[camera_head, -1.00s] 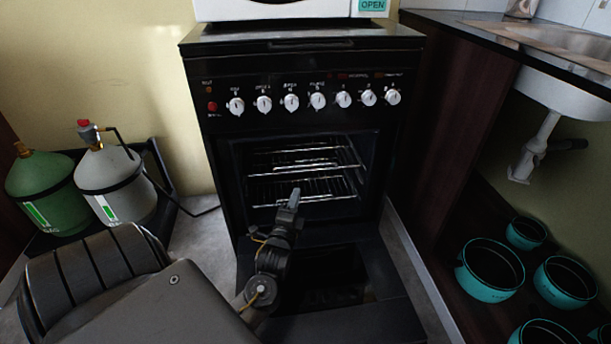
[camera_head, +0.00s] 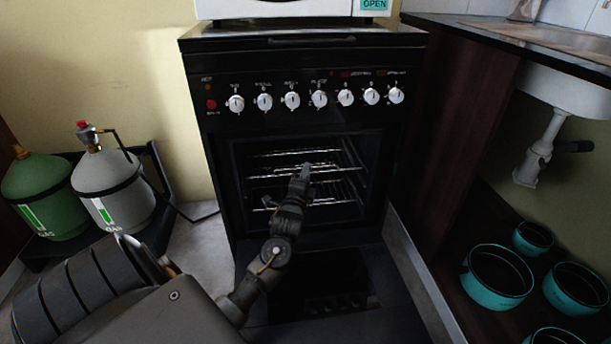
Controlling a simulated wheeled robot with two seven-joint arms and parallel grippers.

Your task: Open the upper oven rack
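The black oven (camera_head: 300,118) stands in the middle with its door (camera_head: 325,297) folded down open. Inside are two wire racks. The upper rack (camera_head: 335,169) sits inside the cavity, and the lower rack (camera_head: 335,202) is below it. My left gripper (camera_head: 305,170) is at the oven opening, with its tip overlapping the upper rack's front bar in the picture. I cannot tell whether it touches the bar or whether its fingers are open or shut. The gripper and wrist hide part of both racks. My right gripper is out of view.
A green gas bottle (camera_head: 44,196) and a grey one (camera_head: 112,186) stand in a black tray at the left. Teal pots (camera_head: 497,278) are in the open cupboard at the right. A sink drain pipe (camera_head: 540,150) hangs above them.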

